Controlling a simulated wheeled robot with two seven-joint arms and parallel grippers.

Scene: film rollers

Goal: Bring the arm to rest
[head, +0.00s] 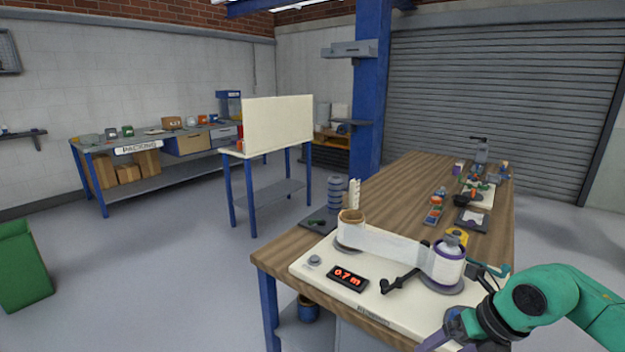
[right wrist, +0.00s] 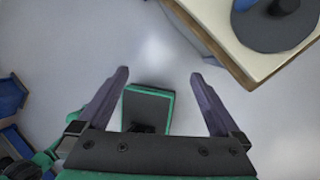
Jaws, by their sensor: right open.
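My right arm (head: 545,300), green and black, comes in from the right edge in the head view. Its gripper, with purple-grey fingers, is low in the picture, beside the front right corner of the bench. In the right wrist view the right gripper (right wrist: 159,76) is open, with nothing between its fingers and grey floor below it. The white film winder board (head: 330,285) lies on the wooden bench. A white film band runs between a brown-cored roller (head: 351,218) and a purple-ringed roller (head: 450,262). My left gripper is in neither view.
The bench (head: 400,190) edge and a dark disc (right wrist: 275,25) show at the wrist view's top right. Small tools lie farther back on the bench. A packing table (head: 180,155) stands far left. Open floor lies to the left.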

